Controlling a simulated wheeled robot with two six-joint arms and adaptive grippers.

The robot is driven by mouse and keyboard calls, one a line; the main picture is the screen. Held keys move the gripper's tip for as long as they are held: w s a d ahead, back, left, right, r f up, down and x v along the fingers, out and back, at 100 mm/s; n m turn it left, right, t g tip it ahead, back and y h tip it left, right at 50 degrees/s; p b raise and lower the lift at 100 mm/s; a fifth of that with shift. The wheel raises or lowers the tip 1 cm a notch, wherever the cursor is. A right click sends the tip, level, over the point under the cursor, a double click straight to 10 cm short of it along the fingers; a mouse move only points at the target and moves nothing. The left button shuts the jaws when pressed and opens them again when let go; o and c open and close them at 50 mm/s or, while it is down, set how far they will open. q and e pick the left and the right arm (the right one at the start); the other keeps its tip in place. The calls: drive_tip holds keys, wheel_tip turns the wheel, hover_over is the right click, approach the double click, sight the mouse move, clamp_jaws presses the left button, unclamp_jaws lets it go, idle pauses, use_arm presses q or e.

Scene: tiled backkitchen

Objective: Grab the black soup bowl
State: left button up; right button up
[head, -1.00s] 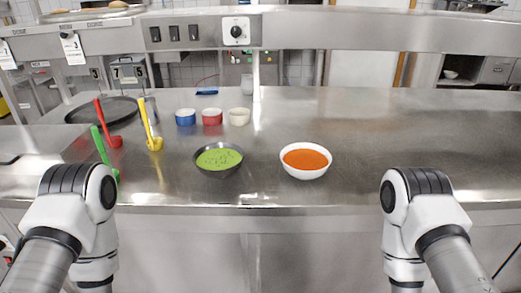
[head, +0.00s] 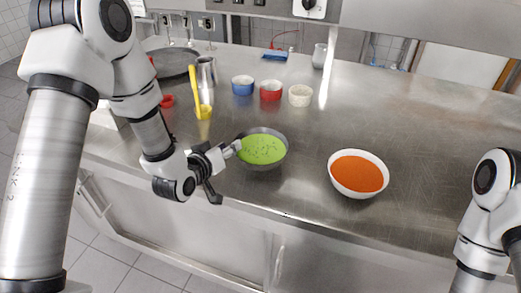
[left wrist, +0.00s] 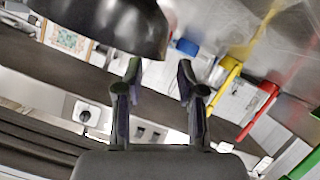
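The black soup bowl (head: 268,166), filled with green soup, stands upright on the steel counter. My left gripper (head: 227,172) is at its left side, with one fingertip close to the rim. In the left wrist view the left gripper (left wrist: 159,68) is open, with nothing between its fingers. The dark outside of the black bowl (left wrist: 110,25) shows there at the top left, just beyond one finger. Whether that finger touches the bowl, I cannot tell. My right gripper is out of view; only part of that arm shows at the right.
A white bowl of orange soup (head: 346,188) stands to the right. Blue (head: 242,88), red (head: 270,93) and cream (head: 300,98) small bowls stand behind. A yellow ladle (head: 194,90), a metal cup (head: 206,71) and a dark pan (head: 172,66) are at the left. The right counter is clear.

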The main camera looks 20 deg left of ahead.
sight(261, 153)
use_arm(q)
drive_tip(key=x, duration=0.4)
drive_tip(key=shift+w+d+f, duration=0.1)
drive_tip(key=shift+w+f, duration=0.2)
drive_tip(key=shift+f, duration=0.05)
drive_tip(key=shift+s+r, duration=0.25)
drive_tip(key=shift+s, duration=0.1)
drive_tip(key=shift+c, duration=0.9)
drive_tip(key=shift+s, duration=0.1)
clamp_jaws()
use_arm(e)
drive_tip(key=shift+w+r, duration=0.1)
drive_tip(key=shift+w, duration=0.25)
use_arm(q)
drive_tip(key=shift+r, duration=0.1)
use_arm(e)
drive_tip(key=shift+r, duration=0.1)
